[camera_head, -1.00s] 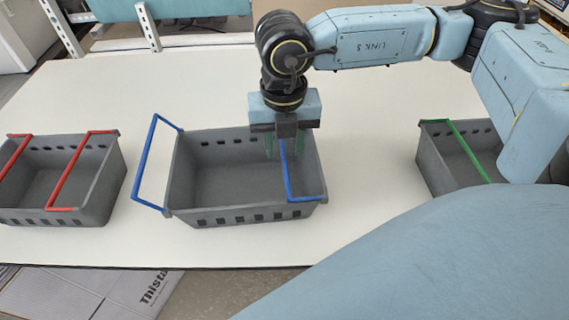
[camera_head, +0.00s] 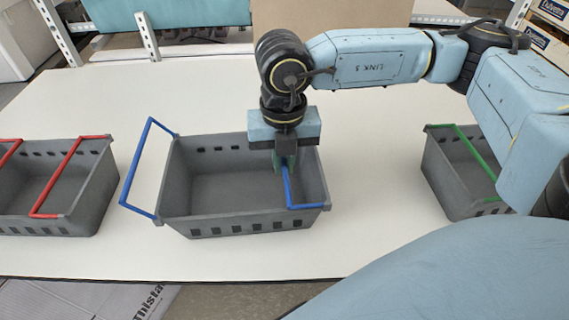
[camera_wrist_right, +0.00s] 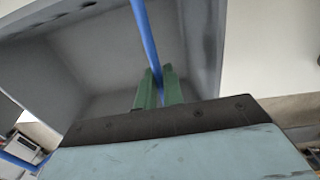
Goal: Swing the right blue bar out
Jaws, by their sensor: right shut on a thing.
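The grey crate with blue bars (camera_head: 225,225) stands in the middle of the table. Its right blue bar (camera_head: 290,192) lies inward over the crate opening, near the right wall. Its left blue bar (camera_head: 136,165) is swung out past the left wall. My right gripper (camera_head: 285,165) points down over the right part of the crate, its green fingers shut on the right blue bar. In the right wrist view the bar (camera_wrist_right: 143,35) runs between the two green fingers (camera_wrist_right: 158,88). The bar's far end is hidden behind the gripper. My left gripper is not in view.
A grey crate with red bars (camera_head: 80,215) stands at the left, and one with a green bar (camera_head: 445,185) at the right under my arm. The white table (camera_head: 370,215) is bare between the crates.

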